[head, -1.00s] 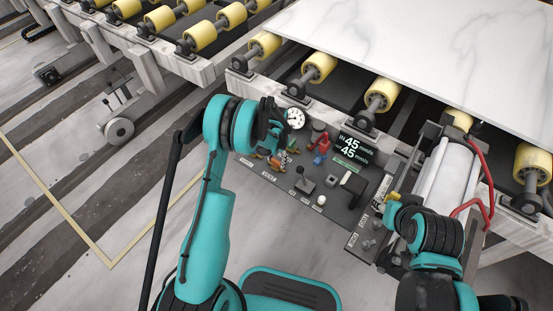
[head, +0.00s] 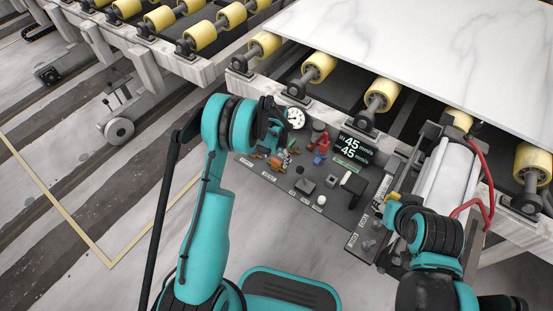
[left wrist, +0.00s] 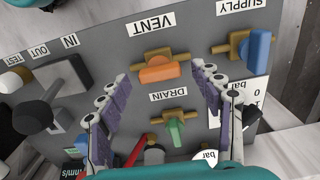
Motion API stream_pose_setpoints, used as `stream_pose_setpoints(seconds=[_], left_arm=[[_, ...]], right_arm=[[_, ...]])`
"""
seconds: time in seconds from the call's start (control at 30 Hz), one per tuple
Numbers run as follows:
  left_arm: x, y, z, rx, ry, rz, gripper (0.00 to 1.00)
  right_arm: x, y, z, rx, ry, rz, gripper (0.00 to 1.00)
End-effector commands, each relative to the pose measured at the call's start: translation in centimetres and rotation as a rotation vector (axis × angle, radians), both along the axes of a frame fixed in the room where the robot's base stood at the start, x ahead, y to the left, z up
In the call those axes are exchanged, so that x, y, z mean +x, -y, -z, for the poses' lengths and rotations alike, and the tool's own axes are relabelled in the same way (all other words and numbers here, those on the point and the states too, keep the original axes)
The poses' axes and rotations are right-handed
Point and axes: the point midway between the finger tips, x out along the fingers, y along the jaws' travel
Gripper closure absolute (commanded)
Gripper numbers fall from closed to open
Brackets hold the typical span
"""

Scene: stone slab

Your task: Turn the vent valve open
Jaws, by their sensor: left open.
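The vent valve (left wrist: 160,70) has a brass body and an orange handle, under an upside-down VENT label in the left wrist view. Its orange handle lies roughly along the body. My left gripper (left wrist: 160,74) is open, with one finger on each side of the vent valve. Gaps show between the fingers and the handle. In the head view, my left gripper (head: 272,143) is over the left part of the control panel and partly hides the valves. My right arm (head: 440,232) is at the panel's right end; its fingers cannot be made out.
The green-handled drain valve (left wrist: 174,132) sits between the fingers nearer the wrist. The blue-handled supply valve (left wrist: 257,48) is to the right. A black lever (left wrist: 60,75) stands left. A pressure gauge (head: 295,118) and speed display (head: 357,147) are near. A marble slab (head: 430,50) lies beyond.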

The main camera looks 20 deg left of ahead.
Motion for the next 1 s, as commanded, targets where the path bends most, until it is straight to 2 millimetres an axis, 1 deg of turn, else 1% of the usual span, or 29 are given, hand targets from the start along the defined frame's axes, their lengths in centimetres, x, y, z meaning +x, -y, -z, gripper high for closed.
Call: stream_pose_setpoints(seconds=[0.17,0.3,0.4,0.5,0.6,0.7,1.0], left_arm=[[0.0,0.0,-3.5,0.0,0.0,0.0,0.34],[0.0,0.0,-6.6,0.0,0.0,0.0,0.34],[-0.1,0.0,-8.5,0.0,0.0,0.0,0.34],[0.0,0.0,-9.9,0.0,0.0,0.0,0.34],[0.0,0.0,-10.8,0.0,0.0,0.0,0.34],[0.0,0.0,-11.2,0.0,0.0,0.001,0.34],[0.0,0.0,-11.2,0.0,0.0,0.0,0.34]], right_arm=[[0.0,0.0,0.0,0.0,0.0,0.0,0.6],[0.0,0.0,0.0,0.0,0.0,0.0,0.6],[0.0,0.0,0.0,0.0,0.0,0.0,0.6],[0.0,0.0,0.0,0.0,0.0,0.0,0.6],[0.0,0.0,0.0,0.0,0.0,0.0,0.6],[0.0,0.0,0.0,0.0,0.0,0.0,0.6],[0.0,0.0,0.0,0.0,0.0,0.0,0.6]])
